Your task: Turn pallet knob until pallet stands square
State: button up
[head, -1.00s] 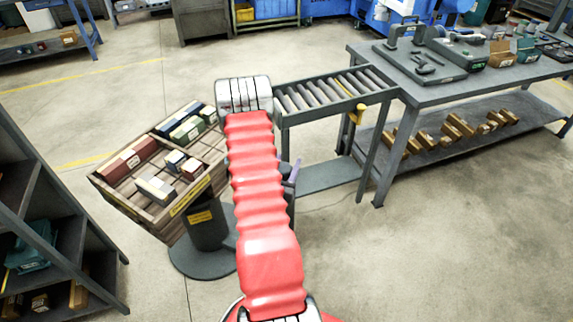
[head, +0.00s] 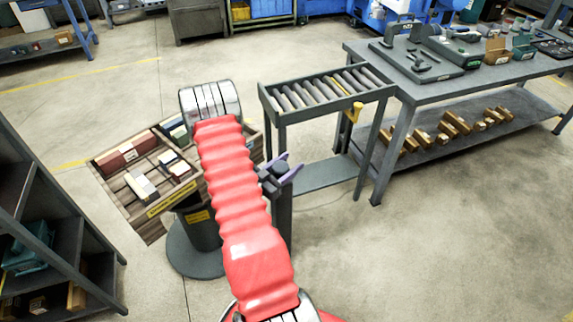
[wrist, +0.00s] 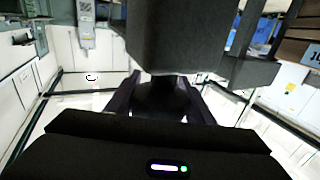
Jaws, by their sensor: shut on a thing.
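The pallet (head: 160,205) is a wooden tray with compartments, holding several small boxes, on a round grey stand (head: 195,255). It stands at an angle to the roller conveyor, and my arm hides part of it. My gripper (head: 284,166), with purple fingers, is right of the pallet, below the conveyor's near left corner. In the wrist view, its fingers (wrist: 160,88) are on both sides of a dark round part, the knob (wrist: 160,100), under a large dark block (wrist: 190,40). The gripper is shut on this knob. The knob's link to the pallet is hidden.
The roller conveyor (head: 325,90) stands close right of the pallet. A grey workbench (head: 440,85) with tools is farther right. A dark shelf (head: 40,220) stands at the left. The floor at the lower right (head: 450,240) is clear.

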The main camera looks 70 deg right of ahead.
jog(key=m+g+y, duration=0.1)
jog(key=g, duration=0.1)
jog(key=s+m+g+y, duration=0.1)
jog(key=m+g+y, duration=0.1)
jog(key=a+m+g+y, duration=0.1)
jog(key=m+g, duration=0.1)
jog(key=g, duration=0.1)
jog(key=shift+s+y, duration=0.2)
jog(key=shift+y, duration=0.2)
jog(key=shift+s+a+r+m+g+y, duration=0.15)
jog(key=shift+a+m+g+y, duration=0.1)
jog(key=shift+m+g+y, duration=0.6)
jog(key=shift+s+a+f+m+g+y, duration=0.15)
jog(key=shift+m+g+y, duration=0.35)
jog(key=shift+m+y, duration=0.65)
jog(key=shift+s+a+r+m+g+y, duration=0.1)
jog(key=shift+s+a+m+g+y, duration=0.15)
jog(key=shift+m+g+y, duration=0.75)
jog(key=shift+n+t+y, duration=0.3)
jog(key=shift+t, duration=0.05)
jog(key=o, duration=1.1)
jog(key=shift+a, duration=0.1)
jog(key=shift+c, duration=0.2)
jog(key=shift+v, duration=3.8)
